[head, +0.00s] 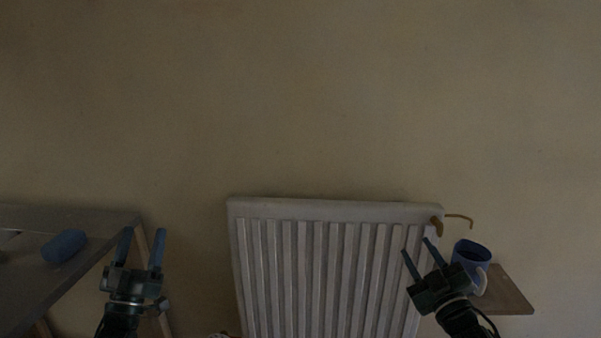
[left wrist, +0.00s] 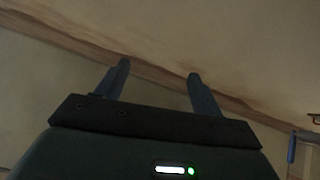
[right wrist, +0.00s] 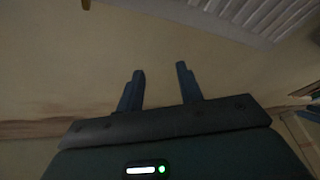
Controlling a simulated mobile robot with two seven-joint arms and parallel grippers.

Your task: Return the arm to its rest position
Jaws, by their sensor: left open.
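My left gripper (head: 141,250) is at the lower left of the head view, beside the right end of a grey table. Its two blue fingers are apart with nothing between them; the left wrist view (left wrist: 158,85) also shows them apart and empty. My right gripper (head: 418,250) is at the lower right, in front of the radiator's right side. Its fingers are apart and empty, as the right wrist view (right wrist: 160,88) also shows.
A white radiator (head: 322,211) stands against the plaster wall (head: 300,100). A blue mug (head: 474,252) with a pale handle is close to my right gripper, by a small wooden shelf (head: 510,293). A grey table (head: 100,221) at left bears a blue roll-shaped object (head: 64,246).

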